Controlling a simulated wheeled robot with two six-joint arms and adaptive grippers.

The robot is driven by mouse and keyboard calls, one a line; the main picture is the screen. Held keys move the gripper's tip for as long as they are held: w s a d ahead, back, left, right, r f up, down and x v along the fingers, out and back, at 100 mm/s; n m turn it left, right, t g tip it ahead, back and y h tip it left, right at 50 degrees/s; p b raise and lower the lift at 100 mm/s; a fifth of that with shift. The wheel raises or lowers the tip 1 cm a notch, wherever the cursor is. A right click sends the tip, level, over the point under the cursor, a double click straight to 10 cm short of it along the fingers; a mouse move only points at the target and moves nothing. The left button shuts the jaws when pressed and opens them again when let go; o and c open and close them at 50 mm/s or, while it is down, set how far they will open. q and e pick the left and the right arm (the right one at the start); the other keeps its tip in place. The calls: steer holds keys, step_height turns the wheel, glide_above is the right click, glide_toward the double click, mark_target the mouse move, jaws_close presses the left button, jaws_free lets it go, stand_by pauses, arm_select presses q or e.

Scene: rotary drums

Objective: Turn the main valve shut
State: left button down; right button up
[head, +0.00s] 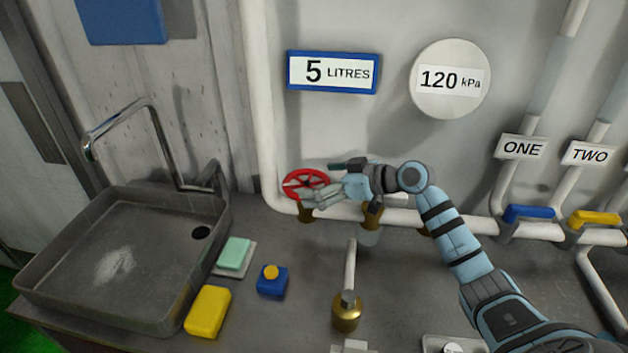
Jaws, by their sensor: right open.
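The main valve appears to be the red round handwheel (304,184) on the white pipe low on the wall, left of centre, with a brass body under it. My right gripper (326,193) is at the right side of the wheel, its fingers pointing left and overlapping the wheel's lower right part. Its jaws are open. I cannot tell whether a finger touches the rim. The fingers hide part of the wheel. My left gripper is not in view.
A grey sink (120,255) with a chrome tap (120,118) stands left. A yellow sponge (208,311), green soap (235,252) and small blue box (272,282) lie on the counter. A blue lever (529,212) and yellow lever (595,219) sit right. A brass fitting (346,313) stands in front.

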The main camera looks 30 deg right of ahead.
steer(key=shift+w+a+f, duration=0.25)
steer(key=shift+w+a, duration=0.15)
steer(key=shift+a, duration=0.05)
steer(key=shift+d, duration=0.1)
steer(key=shift+c, duration=0.2)
